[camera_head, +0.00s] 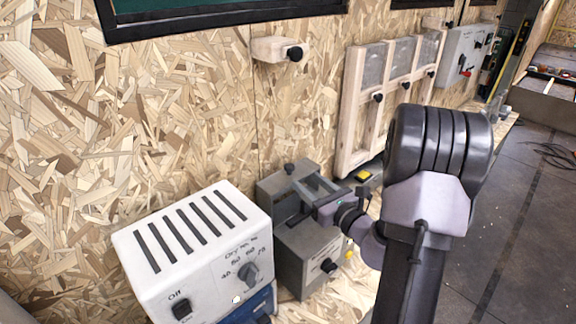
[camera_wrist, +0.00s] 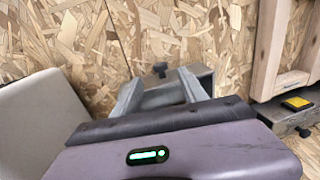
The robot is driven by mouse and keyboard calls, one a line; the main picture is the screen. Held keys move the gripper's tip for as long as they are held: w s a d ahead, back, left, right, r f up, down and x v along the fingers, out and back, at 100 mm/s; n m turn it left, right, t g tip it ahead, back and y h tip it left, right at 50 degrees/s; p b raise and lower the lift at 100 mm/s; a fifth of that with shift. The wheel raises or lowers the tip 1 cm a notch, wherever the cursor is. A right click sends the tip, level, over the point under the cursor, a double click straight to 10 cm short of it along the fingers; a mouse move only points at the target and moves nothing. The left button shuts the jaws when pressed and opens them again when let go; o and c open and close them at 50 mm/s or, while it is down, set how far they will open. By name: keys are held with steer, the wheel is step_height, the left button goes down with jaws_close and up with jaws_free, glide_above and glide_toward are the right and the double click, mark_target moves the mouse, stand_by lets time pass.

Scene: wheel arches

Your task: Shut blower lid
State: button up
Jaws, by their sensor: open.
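A grey box (camera_head: 303,262) stands against the chipboard wall in the head view, with a dark knob on its front. A grey panel with a dark knob (camera_head: 289,169) rises at its back. It looks like a raised lid, but I cannot tell for sure that this is the blower lid. My gripper (camera_head: 306,184) is open above the box, its fingers pointing at the panel. In the wrist view the fingers of my gripper (camera_wrist: 157,84) are apart, with the panel's knob (camera_wrist: 160,68) beyond them. Nothing shows between the fingers. I cannot tell whether they touch the panel.
A white slotted unit (camera_head: 190,240) with a dial and switch stands left of the grey box, on a blue base. A wooden frame (camera_head: 352,110) with several knobs leans on the wall at right. A yellow-topped piece (camera_wrist: 298,103) lies below it. Open floor (camera_head: 520,220) is at right.

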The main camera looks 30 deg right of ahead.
mark_target(293, 169)
steer(key=w, duration=0.9)
steer(key=shift+w+d, duration=0.1)
steer(key=shift+w, duration=0.25)
jaws_close()
stand_by(0.8)
